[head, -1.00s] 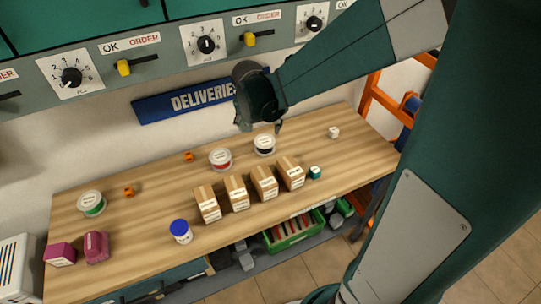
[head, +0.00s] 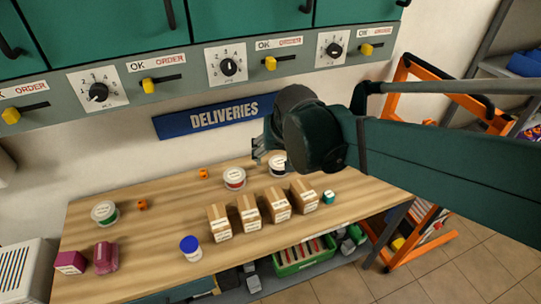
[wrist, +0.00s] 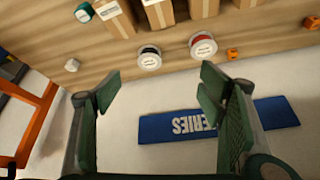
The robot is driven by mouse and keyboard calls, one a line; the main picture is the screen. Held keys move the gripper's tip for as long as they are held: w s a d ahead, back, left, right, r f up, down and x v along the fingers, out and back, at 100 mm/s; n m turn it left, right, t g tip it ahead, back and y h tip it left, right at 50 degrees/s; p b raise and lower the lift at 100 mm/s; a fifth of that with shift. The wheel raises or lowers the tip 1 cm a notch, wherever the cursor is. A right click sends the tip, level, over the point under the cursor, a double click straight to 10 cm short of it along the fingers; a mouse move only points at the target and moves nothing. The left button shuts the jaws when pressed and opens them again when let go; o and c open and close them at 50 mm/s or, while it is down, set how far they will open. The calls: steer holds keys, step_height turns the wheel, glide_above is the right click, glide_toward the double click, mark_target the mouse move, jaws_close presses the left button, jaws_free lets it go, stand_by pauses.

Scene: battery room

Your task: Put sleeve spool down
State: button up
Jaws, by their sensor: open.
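Three white-rimmed spools lie flat on the wooden table (head: 330,222). A red spool (head: 234,179) is at mid-table, a dark spool (head: 277,166) is to its right, and a green spool (head: 104,213) is at the left. I cannot tell by label which is the sleeve spool. My gripper (wrist: 160,90) is open and empty in the wrist view, apart from the dark spool (wrist: 149,59) and the red spool (wrist: 203,46). In the head view my gripper (head: 262,152) is partly hidden by my wrist, which also covers part of the dark spool.
Several cardboard boxes (head: 249,213) stand in a row in front of the spools. The deliveries sign (head: 215,116) is behind. An orange frame (head: 418,250) stands right.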

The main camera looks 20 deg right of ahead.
steer(key=s+a+r+n+t+y, duration=0.1)
steer(key=s+a+r+n, duration=0.1)
steer(key=s, duration=0.9)
steer(key=shift+s+a+n+t, duration=0.3)
steer(key=shift+a+n+t, duration=0.1)
steer(key=shift+a+n, duration=0.25)
steer(key=shift+r, duration=0.1)
stand_by(0.9)
steer(key=c, duration=0.3)
